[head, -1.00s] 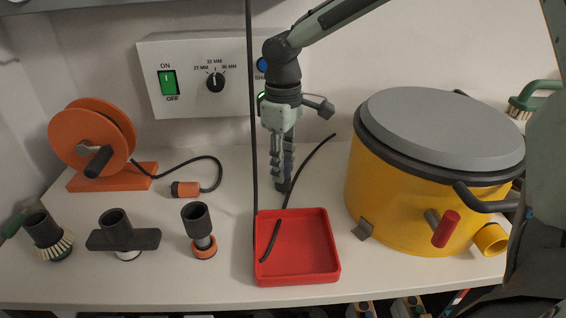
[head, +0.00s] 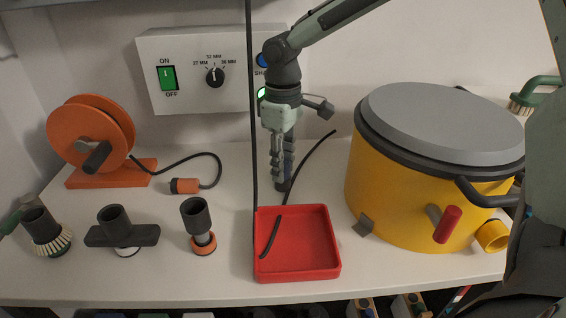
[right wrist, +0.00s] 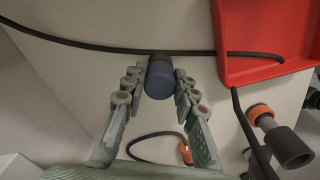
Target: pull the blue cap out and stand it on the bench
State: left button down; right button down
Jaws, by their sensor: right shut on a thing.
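The blue cap (right wrist: 159,80) is a short cylinder with a dark end, between the fingertips in the right wrist view. In the head view it is a narrow blue and dark piece (head: 287,172), partly hidden by the fingers. My right gripper (head: 283,168) points down behind the red tray and is shut on the cap; both fingers flank it in the right wrist view (right wrist: 158,92). A black hose (right wrist: 100,46) runs right beside the cap's dark end. I cannot tell whether they touch, or whether the cap's lower end rests on the bench. My left gripper is not in view.
A red tray (head: 330,270) stands in front of the gripper, with a hose end inside. A yellow drum (head: 390,210) with a grey lid stands right. Several dark nozzles, including one with an orange ring (head: 196,215), and an orange reel (head: 75,135) stand left. Bare bench lies between.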

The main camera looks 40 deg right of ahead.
jog(key=c, duration=1.1)
grip_release()
notch_tip(320, 180, up, 12)
jog(key=shift+f, duration=0.1)
